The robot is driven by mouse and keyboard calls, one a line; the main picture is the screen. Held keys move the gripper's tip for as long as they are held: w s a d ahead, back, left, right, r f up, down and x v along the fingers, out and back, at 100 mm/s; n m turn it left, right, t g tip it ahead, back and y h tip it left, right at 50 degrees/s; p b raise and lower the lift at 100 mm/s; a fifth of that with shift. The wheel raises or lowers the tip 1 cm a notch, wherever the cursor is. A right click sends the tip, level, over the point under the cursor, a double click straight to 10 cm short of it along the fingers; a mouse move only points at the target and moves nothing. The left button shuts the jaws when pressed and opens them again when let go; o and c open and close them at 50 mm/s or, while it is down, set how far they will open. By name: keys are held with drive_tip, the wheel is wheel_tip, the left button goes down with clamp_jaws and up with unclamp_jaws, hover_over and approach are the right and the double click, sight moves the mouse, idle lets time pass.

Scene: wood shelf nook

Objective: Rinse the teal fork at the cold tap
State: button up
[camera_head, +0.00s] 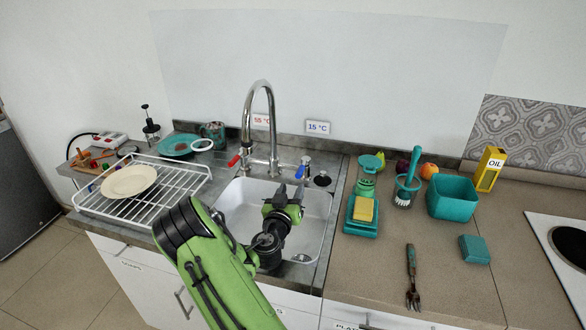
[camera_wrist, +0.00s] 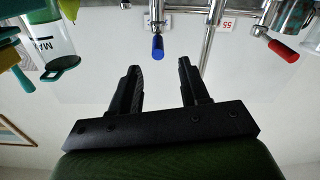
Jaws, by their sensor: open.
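The fork (camera_head: 411,276), with a teal and brownish handle and darker tines, lies on the counter right of the sink, tines toward the front. The tap (camera_head: 272,130) is a tall chrome gooseneck behind the sink. Its blue lever (camera_head: 299,171) is on the right, near the 15 °C sign (camera_head: 318,127). My gripper (camera_head: 291,190) is open and empty over the sink, just in front of the blue lever. In the upside-down wrist view, the blue lever (camera_wrist: 158,47) shows beyond and between my open fingertips (camera_wrist: 159,68), apart from them.
The red lever (camera_head: 235,160) and 55 °C sign (camera_head: 261,121) are left of the blue lever. The sink (camera_head: 318,225) is below my arm. A wire rack (camera_head: 180,193) with a plate (camera_head: 129,181) stands left. Right are a sponge (camera_head: 364,210), brush (camera_head: 407,187) and teal bin (camera_head: 452,200).

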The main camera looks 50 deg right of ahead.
sight(302, 167)
drive_tip(key=p+x, duration=0.3)
drive_tip(key=x, duration=0.7)
drive_tip(key=shift+d+r, duration=0.1)
drive_tip(key=shift+d, duration=0.35)
drive_tip(key=shift+c, duration=0.3)
clamp_jaws()
